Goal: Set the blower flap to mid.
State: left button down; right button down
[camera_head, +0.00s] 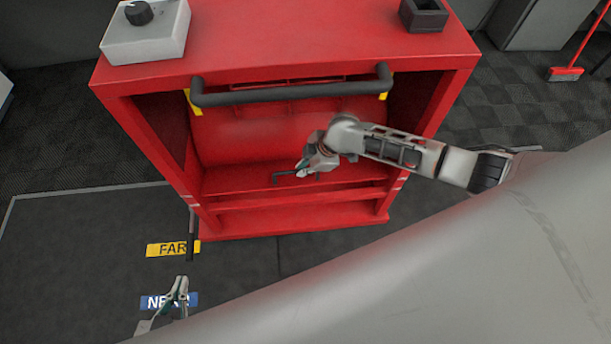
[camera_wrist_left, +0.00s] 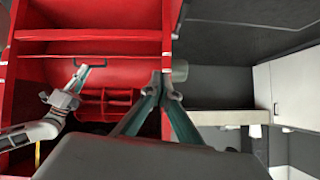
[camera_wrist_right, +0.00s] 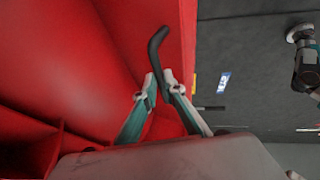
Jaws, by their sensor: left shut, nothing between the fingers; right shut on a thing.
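The blower is a red open-fronted cabinet (camera_head: 285,50) in the head view, with a curved red panel (camera_head: 240,130) inside. I cannot tell for sure which part is the flap or how it is set. A thin black bent handle (camera_head: 283,179) sits low inside. My right gripper (camera_head: 302,170) is shut on this handle; in the right wrist view the handle (camera_wrist_right: 155,50) rises from between the fingertips (camera_wrist_right: 157,85). The left wrist view also shows the handle (camera_wrist_left: 90,63). My left gripper (camera_head: 183,284) is shut and empty, outside the cabinet at its lower left.
A thick black bar (camera_head: 290,93) crosses the cabinet's upper front. A grey knob box (camera_head: 145,35) and a dark open box (camera_head: 423,14) stand on top. Floor labels read FAR (camera_head: 168,249) and NEAR (camera_head: 152,301). A dark rod (camera_head: 191,240) stands by the FAR label.

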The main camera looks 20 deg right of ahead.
pick_arm(q)
jog(key=shift+w+f, duration=0.1)
pick_arm(e)
jog(key=shift+w+d+r, duration=0.1)
jog(key=shift+w+d, duration=0.25)
jog(key=shift+w, duration=0.2)
jog(key=c, duration=2.1)
grip_release()
jog(key=shift+c, duration=0.2)
jog(key=shift+w+f, duration=0.1)
jog(key=shift+f, duration=0.15)
jog(key=shift+a, duration=0.15)
jog(key=shift+s, duration=0.25)
pick_arm(q)
jog(key=shift+w+r, duration=0.2)
jog(key=shift+w, duration=0.1)
pick_arm(e)
jog(key=v, duration=1.2)
